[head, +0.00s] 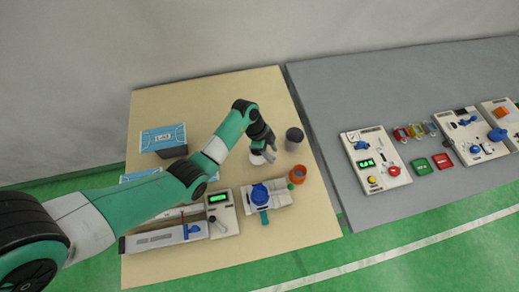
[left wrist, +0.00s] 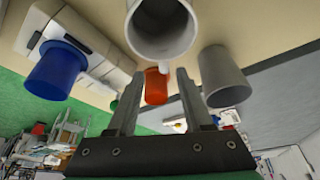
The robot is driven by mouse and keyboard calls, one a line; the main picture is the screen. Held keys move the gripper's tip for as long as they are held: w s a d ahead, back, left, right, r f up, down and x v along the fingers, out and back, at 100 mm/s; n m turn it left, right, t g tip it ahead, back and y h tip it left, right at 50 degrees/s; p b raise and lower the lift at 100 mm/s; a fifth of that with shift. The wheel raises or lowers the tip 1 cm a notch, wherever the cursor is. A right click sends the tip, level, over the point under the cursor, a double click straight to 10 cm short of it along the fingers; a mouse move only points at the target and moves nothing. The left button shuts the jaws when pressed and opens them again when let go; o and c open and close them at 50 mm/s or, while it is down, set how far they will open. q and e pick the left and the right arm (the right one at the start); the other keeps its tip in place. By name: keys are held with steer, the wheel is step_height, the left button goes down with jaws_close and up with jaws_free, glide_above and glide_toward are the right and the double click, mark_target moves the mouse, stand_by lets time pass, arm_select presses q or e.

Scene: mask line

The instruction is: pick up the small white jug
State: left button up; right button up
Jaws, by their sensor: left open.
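The small white jug (head: 257,158) stands on the beige table in the head view, partly covered by my left gripper (head: 269,150). In the left wrist view the white jug (left wrist: 162,30) is at the top, and its open mouth faces the camera. My left gripper (left wrist: 160,73) is open, with its two fingers apart and nothing held between them. The jug lies beyond the fingertips in that view; I cannot tell whether they touch. My right gripper is not in view.
A dark grey cup (head: 294,138) stands close right of the jug, and an orange cup (head: 298,174) nearer the front. A blue cup (head: 260,193) sits on a pale device. A blue-white box (head: 163,139) is at the left. A grey table with panels (head: 376,162) is on the right.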

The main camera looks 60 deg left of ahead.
mark_target(275, 159)
arm_select(q)
steer(key=shift+w+d+f, duration=0.15)
steer(key=shift+f, duration=0.3)
steer(key=b+x, duration=0.2)
steer(key=x, duration=0.1)
steer(key=b+x, duration=0.1)
steer(key=shift+a+f, duration=0.3)
steer(key=shift+f, duration=0.15)
steer(key=shift+w+d+f, duration=0.1)
steer(key=shift+f, duration=0.15)
steer(key=shift+r, duration=0.1)
jaws_close()
stand_by(0.4)
